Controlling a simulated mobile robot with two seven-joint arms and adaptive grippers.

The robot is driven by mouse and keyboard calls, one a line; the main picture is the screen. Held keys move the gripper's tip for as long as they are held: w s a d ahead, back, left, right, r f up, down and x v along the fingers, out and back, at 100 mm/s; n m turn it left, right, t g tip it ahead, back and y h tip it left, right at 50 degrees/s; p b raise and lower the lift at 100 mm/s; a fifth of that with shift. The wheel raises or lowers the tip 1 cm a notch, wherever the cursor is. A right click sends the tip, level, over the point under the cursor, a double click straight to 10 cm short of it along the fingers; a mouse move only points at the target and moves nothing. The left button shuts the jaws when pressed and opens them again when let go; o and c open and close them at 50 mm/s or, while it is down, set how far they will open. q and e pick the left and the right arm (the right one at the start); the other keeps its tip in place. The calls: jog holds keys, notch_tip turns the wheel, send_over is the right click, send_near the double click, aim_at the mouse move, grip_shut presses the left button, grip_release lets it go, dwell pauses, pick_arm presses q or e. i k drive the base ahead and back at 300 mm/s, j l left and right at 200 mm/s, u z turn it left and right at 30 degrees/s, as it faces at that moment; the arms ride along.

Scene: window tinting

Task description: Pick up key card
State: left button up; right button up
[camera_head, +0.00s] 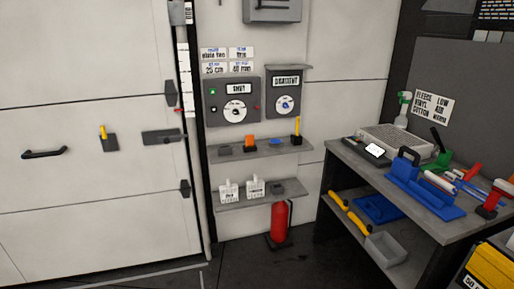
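I cannot pick out the key card with certainty. Small items that are hard to identify sit on the upper wall shelf (262,153): a grey block (224,151), an orange piece (249,141), a flat blue piece (275,142) and a yellow upright piece (297,127) in a dark holder. A small dark device with a bright white face (375,150) lies at the near left edge of the workbench. Neither of my grippers is in view.
The workbench (430,221) at right carries a blue tool tray (432,197), a spray bottle (402,110) and several tools. A red cylinder (279,222) stands on the floor below the lower shelf (230,202). A large pale door (80,75) fills the left. The floor in front is clear.

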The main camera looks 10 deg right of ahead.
aim_at(249, 139)
jog(key=i+z, duration=0.25)
jog(key=i+l+u, duration=0.1)
jog(key=i, duration=0.35)
jog(key=i+l+u, duration=0.1)
jog(key=i+l, duration=0.55)
jog(key=i, duration=0.25)
jog(key=j+u, duration=0.05)
